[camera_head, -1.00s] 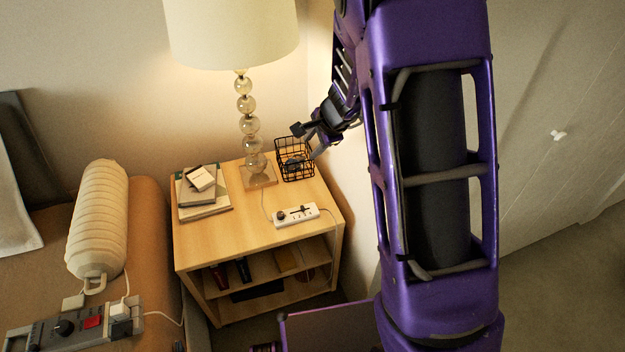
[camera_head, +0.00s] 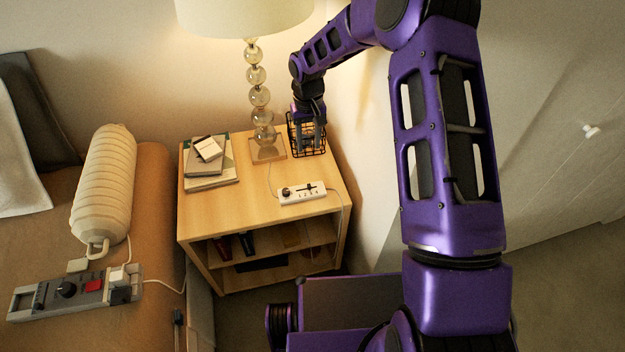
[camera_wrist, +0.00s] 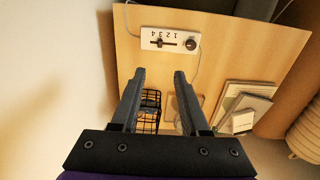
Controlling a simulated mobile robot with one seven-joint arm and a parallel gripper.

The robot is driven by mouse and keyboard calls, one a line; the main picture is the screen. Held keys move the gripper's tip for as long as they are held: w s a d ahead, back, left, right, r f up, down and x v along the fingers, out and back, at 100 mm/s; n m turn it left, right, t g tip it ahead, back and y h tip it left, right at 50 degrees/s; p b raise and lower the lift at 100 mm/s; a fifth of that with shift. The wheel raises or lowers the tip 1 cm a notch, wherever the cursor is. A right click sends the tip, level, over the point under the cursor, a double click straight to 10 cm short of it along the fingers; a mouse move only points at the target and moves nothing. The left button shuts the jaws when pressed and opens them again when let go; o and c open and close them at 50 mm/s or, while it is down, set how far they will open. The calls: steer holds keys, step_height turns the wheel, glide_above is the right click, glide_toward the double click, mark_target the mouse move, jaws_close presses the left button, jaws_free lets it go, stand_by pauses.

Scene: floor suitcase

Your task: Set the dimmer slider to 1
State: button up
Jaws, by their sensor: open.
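The white dimmer box (camera_head: 303,193) lies on the bedside table, with a dark round knob on its left and a dark slider handle (camera_head: 310,187) in a short slot. In the wrist view the box (camera_wrist: 150,34) appears upside down near the top, with the numbers 1 to 4 along the slot. The slider handle (camera_wrist: 165,43) sits partway along; its exact number is unclear. My gripper (camera_wrist: 159,75) is open and empty, its fingers pointing toward the table below the box. In the head view my gripper (camera_head: 309,128) is at the black wire basket, behind the box.
The black wire basket (camera_head: 318,148) stands at the table's back right corner, beside the lamp base (camera_head: 268,149). Books (camera_head: 211,181) lie at the left. A grey panel (camera_head: 78,293) with a knob and red button is on the bed. The table top (camera_head: 225,215) is clear in front.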

mark_target(309, 185)
step_height(309, 185, down, 17)
steer(key=shift+f+b, duration=0.15)
steer(key=shift+b, duration=0.6)
steer(key=shift+c, duration=0.2)
jaws_close()
stand_by(0.9)
